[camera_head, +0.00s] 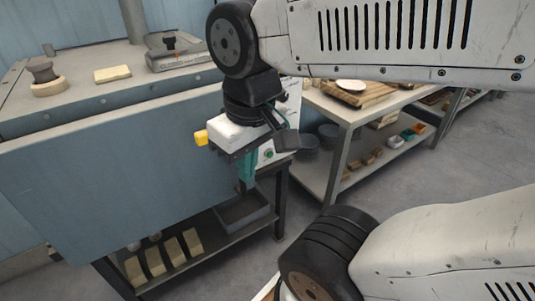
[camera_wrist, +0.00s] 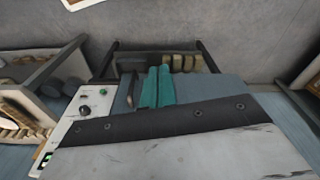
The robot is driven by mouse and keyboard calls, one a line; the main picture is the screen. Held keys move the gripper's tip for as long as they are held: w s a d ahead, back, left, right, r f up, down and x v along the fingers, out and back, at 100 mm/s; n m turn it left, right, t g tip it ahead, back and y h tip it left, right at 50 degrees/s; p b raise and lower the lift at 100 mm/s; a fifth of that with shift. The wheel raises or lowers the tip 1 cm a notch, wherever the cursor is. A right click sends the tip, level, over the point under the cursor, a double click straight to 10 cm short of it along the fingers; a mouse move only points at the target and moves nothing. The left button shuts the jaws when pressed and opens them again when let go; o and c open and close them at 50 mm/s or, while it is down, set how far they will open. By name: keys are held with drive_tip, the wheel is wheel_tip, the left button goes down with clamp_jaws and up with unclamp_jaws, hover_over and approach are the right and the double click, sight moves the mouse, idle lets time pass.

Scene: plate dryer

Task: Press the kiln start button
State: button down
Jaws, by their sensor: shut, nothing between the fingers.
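The kiln (camera_head: 100,170) is a large blue-grey box with a pale top, on a dark stand. Its pale control panel (camera_head: 266,152) is on the right side, partly hidden behind my gripper. A green round button (camera_head: 268,154) shows on it. My gripper (camera_head: 246,184) has teal fingers, pointing down, shut and empty, in front of the kiln's right end and left of the button in the picture. In the wrist view, the fingers (camera_wrist: 158,72) are right of the panel (camera_wrist: 88,104), which bears a black knob (camera_wrist: 85,110). I cannot tell whether the fingers touch anything.
Below the kiln, a shelf holds several pale blocks (camera_head: 172,251) and a grey bin (camera_head: 243,212). A table (camera_head: 350,112) with a white plate (camera_head: 351,86) stands to the right. Grey floor lies between.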

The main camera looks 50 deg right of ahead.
sight(270, 154)
drive_tip(key=w+d+f+m+t+y, duration=0.1)
drive_tip(key=w+d+f+m+y, duration=0.3)
drive_tip(key=w+d+f+m, duration=0.35)
drive_tip(key=w+d+f+m+t+y, duration=0.2)
drive_tip(key=w+d+f+m+y, duration=0.3)
drive_tip(key=f+m, duration=0.45)
drive_tip(key=d+f+m+t+h, duration=0.2)
drive_tip(key=d+f+m+h, duration=0.2)
drive_tip(key=d+f+m, duration=0.3)
drive_tip(key=w+d+f+m+t+h, duration=0.1)
drive_tip(key=d+f+m+t+h, duration=0.2)
drive_tip(key=d+f+m, duration=0.4)
drive_tip(key=d+f+h, duration=0.1)
drive_tip(key=d, duration=0.5)
drive_tip(key=shift+d+f, duration=0.15)
drive_tip(key=shift+d, duration=0.25)
drive_tip(key=shift+w, duration=0.15)
drive_tip(key=w+d, duration=0.2)
drive_tip(key=w, duration=0.6)
drive_tip(key=shift+w, duration=0.3)
